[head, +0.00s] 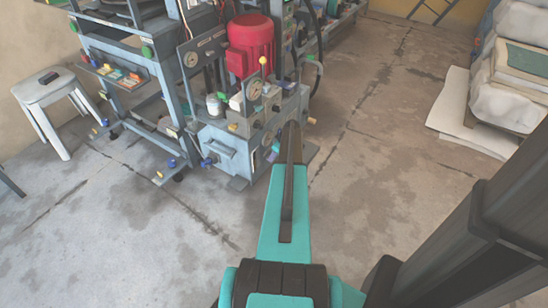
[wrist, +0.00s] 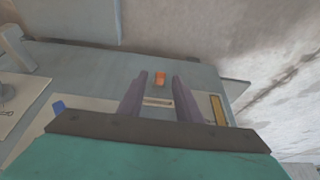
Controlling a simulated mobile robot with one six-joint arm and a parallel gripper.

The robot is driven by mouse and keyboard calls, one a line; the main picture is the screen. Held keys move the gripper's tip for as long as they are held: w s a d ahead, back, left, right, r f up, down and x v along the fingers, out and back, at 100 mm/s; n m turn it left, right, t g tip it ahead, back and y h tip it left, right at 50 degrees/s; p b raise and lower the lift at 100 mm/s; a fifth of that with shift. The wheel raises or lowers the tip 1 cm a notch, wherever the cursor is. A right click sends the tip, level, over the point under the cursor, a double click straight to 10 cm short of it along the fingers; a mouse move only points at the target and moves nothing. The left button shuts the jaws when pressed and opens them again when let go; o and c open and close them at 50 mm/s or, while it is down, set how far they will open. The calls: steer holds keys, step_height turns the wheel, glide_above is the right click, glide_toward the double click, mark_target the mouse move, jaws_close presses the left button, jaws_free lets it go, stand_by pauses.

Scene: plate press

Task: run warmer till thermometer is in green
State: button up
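In the wrist view my gripper (wrist: 161,75) is open, its two dark fingers apart and nothing held between them. A small orange part, like a switch or button (wrist: 160,79), shows between the fingertips on a grey-blue panel (wrist: 95,68); I cannot tell whether the fingers touch it. A pale slot or label (wrist: 157,102) lies nearer the palm. A yellow strip in a pale frame (wrist: 217,108) is to the right; I cannot tell whether it is the thermometer. In the head view my arm mostly hides the gripper at the grey-blue machine (head: 228,146). No green thermometer band is readable.
Covered stacks (head: 512,68) stand at right. The floor (head: 385,150) between is clear.

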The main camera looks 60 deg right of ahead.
steer(key=shift+w+f, duration=0.2)
steer(key=shift+f, duration=0.2)
jaws_close()
